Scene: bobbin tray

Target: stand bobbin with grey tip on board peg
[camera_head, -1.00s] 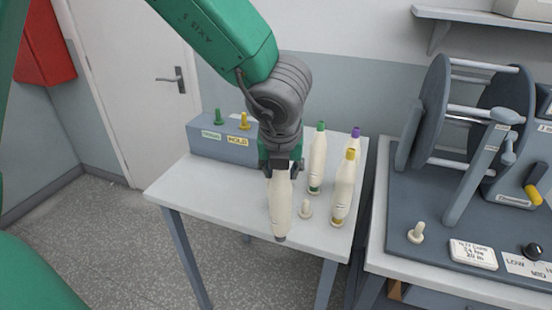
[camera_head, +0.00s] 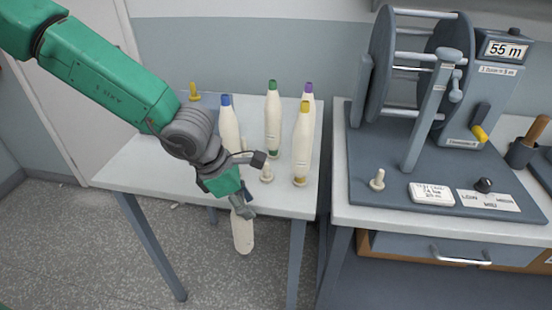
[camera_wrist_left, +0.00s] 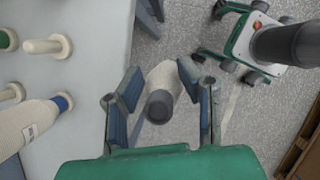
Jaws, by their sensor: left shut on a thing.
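My left gripper (camera_head: 241,208) is shut on the bobbin with the grey tip (camera_wrist_left: 160,105). The cream bobbin (camera_head: 243,236) hangs below the fingers, in front of the white table's front edge and over the floor. In the left wrist view its grey end sits between the two fingers (camera_wrist_left: 160,95), facing the camera. The board peg (camera_head: 377,181) is a short cream peg with a round base at the front left of the dark board (camera_head: 400,197). It is empty and stands well to the right of the gripper. My right gripper is not in view.
Bobbins with blue (camera_head: 229,125), green (camera_head: 273,120), purple (camera_head: 308,95) and yellow (camera_head: 302,150) tips stand on the white table (camera_head: 125,170). An empty peg (camera_head: 267,172) is among them. A winder reel (camera_head: 382,70) and post (camera_head: 425,125) rise behind the board peg.

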